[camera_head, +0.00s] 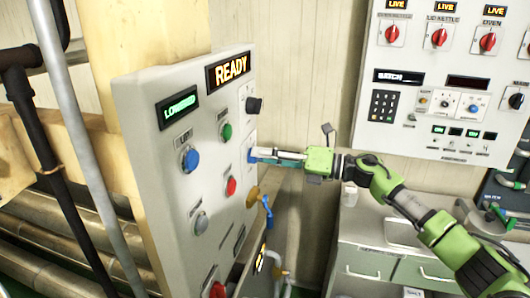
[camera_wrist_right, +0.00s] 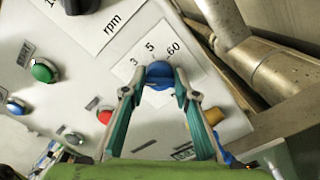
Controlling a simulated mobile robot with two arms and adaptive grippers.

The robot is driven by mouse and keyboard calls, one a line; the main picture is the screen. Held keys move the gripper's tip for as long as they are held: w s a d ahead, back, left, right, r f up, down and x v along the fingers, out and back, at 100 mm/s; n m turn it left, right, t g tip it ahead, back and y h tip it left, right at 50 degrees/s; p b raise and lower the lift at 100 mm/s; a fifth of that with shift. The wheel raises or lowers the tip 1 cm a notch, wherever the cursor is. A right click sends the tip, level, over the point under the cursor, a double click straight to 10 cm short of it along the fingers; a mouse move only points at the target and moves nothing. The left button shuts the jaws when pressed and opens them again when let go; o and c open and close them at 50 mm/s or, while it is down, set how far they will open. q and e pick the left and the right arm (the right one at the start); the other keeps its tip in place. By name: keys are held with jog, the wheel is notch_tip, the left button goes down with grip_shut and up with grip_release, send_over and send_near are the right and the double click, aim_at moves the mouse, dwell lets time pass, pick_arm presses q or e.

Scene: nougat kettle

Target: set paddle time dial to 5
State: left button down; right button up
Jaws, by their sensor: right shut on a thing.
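The paddle time dial is a blue knob (camera_wrist_right: 160,74) on a white plate marked 3, 5 and 60 in the right wrist view. My right gripper (camera_wrist_right: 161,84) is shut on it, one finger on each side. In the head view the blue dial (camera_head: 251,156) is a small patch at the right edge of the control panel, with my right gripper (camera_head: 262,154) reaching it from the right. I cannot tell which number the dial points at. My left gripper is not in view.
The panel (camera_head: 150,110) has a READY display (camera_head: 228,70), a black knob (camera_head: 254,105), a green button (camera_head: 226,131) and a red button (camera_head: 231,186). A yellow valve part with a blue handle (camera_head: 267,208) sits just below my gripper. A second panel (camera_head: 450,60) is behind.

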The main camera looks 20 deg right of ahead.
jog(key=shift+f+m+p, duration=0.2)
jog(key=shift+m+p, duration=3.85)
jog(key=shift+m, duration=2.55)
jog(key=o, duration=1.1)
jog(key=shift+d, duration=0.1)
